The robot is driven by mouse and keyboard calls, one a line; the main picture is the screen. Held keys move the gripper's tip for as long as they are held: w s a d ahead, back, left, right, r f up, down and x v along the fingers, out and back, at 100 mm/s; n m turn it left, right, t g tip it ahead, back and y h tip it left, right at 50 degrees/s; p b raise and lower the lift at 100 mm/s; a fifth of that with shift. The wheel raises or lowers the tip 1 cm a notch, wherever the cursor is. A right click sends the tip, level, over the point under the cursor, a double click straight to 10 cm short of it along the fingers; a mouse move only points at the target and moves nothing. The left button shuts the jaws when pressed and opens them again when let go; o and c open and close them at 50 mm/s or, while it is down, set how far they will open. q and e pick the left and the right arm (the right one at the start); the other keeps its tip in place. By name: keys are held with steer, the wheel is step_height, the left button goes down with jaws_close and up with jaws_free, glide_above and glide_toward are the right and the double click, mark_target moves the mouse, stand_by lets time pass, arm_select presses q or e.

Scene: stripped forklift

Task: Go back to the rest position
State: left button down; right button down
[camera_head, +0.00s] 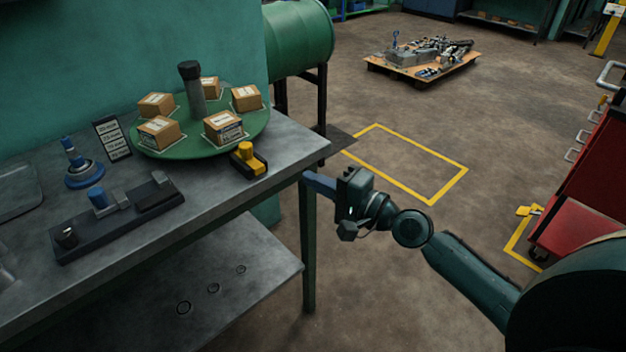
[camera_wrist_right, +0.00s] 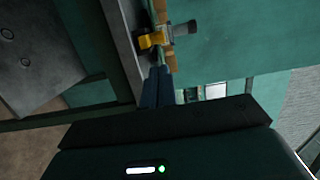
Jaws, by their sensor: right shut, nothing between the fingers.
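My right gripper (camera_head: 310,180) shows in the head view at the right end of the grey workbench (camera_head: 290,150), close to its edge. Its blue fingers are together with nothing between them. In the right wrist view the closed fingers (camera_wrist_right: 157,88) point toward the bench edge and a yellow-and-black block (camera_wrist_right: 152,40). That block (camera_head: 248,160) stands on the bench near its right edge, apart from the fingers. I cannot tell from the head view whether the fingers touch the bench. My left gripper is not in either view.
A green turntable (camera_head: 185,148) with several cardboard boxes stands on the bench. A red cart (camera_head: 585,190) is at the right. A loaded pallet (camera_head: 422,68) is farther back. Floor around the yellow outline (camera_head: 405,165) is clear.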

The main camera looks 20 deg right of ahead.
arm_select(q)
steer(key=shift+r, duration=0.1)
